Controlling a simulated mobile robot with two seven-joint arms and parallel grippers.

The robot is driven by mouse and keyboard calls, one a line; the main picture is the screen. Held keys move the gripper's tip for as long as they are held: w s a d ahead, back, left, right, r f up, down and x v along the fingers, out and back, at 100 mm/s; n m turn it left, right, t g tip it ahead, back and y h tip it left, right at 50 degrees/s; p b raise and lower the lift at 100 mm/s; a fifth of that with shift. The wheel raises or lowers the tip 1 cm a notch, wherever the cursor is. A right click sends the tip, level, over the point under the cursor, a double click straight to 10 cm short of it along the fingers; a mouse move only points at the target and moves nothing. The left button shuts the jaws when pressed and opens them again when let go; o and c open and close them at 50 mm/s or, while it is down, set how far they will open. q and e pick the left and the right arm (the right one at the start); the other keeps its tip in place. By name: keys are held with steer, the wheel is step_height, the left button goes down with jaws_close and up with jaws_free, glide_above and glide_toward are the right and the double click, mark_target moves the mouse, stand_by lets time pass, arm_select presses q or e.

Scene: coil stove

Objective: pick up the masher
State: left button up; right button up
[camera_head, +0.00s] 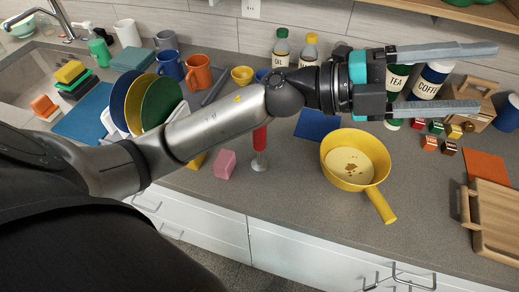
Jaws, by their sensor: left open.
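What looks like the masher (259,140) has a red handle and a grey metal foot. It stands on the counter below the middle of my left arm. The arm hides its upper part. My left gripper (488,77) is open, with two long grey fingers pointing right. It is over the back right of the counter, well to the right of the masher and apart from it. Nothing is seen held between its fingers. My right gripper is not in view.
A pink block (225,164) lies just left of the masher. A yellow pan (375,149) stands to its right. Plates in a rack (160,103) and mugs (198,72) are at the left. Canisters (434,76) stand near the gripper. The front counter between pan and cutting board (495,210) is clear.

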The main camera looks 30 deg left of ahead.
arm_select(q)
step_height(320, 180, down, 5)
steer(key=s+m+g+y, duration=0.2)
steer(key=m+g+y, duration=0.2)
steer(key=m+g, duration=0.1)
steer(key=n+g+y, duration=0.1)
steer(key=y, duration=1.6)
glide_above(259, 138)
steer(key=w, duration=0.2)
step_height(259, 138, down, 9)
steer(key=shift+a+f, duration=0.1)
steer(key=shift+a, duration=0.05)
step_height(259, 138, down, 9)
steer(key=shift+s+a+f, duration=0.15)
steer(key=shift+f, duration=0.05)
steer(key=f, duration=0.2)
steer(key=f+p, duration=0.1)
steer(key=f, duration=0.2)
steer(key=shift+s+a+f, duration=0.1)
steer(key=shift+s+f, duration=0.1)
steer(key=shift+f, duration=0.1)
steer(key=shift+r, duration=0.1)
jaws_close()
